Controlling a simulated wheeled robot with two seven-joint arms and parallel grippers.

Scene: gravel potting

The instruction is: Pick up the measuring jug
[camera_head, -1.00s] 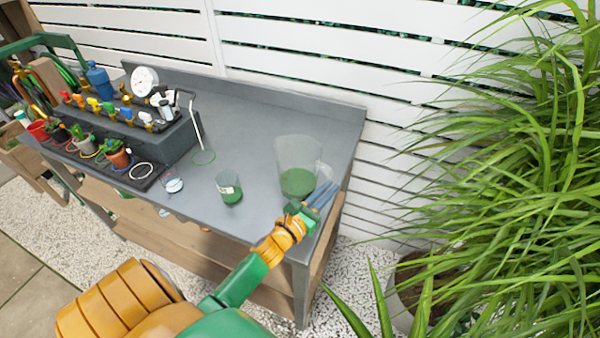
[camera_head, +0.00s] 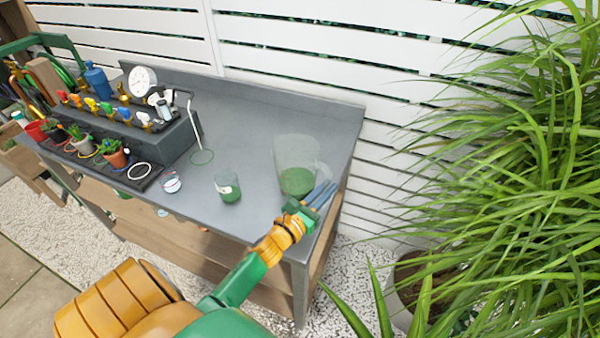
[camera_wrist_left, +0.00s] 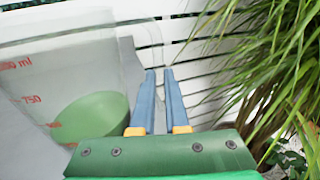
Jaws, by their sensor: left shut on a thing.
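The measuring jug (camera_head: 296,153) is clear, holds something green in its lower part, and stands upright near the right end of the grey bench top. In the left wrist view the jug (camera_wrist_left: 62,75) fills the left side, with red volume marks on its wall. My left gripper (camera_head: 323,194) is at the jug's right side, where the handle is. Its two blue fingers (camera_wrist_left: 160,78) are close together, shut on the jug's handle, which they mostly hide. I cannot see a gap between the jug and the bench. My right gripper is not in view.
A smaller clear beaker (camera_head: 228,187) with green contents stands left of the jug, and a small clear dish (camera_head: 171,184) stands further left. A dark rack (camera_head: 150,143) with coloured-topped items and potted plants fills the bench's left end. Long-leaved grass (camera_head: 500,150) rises at the right.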

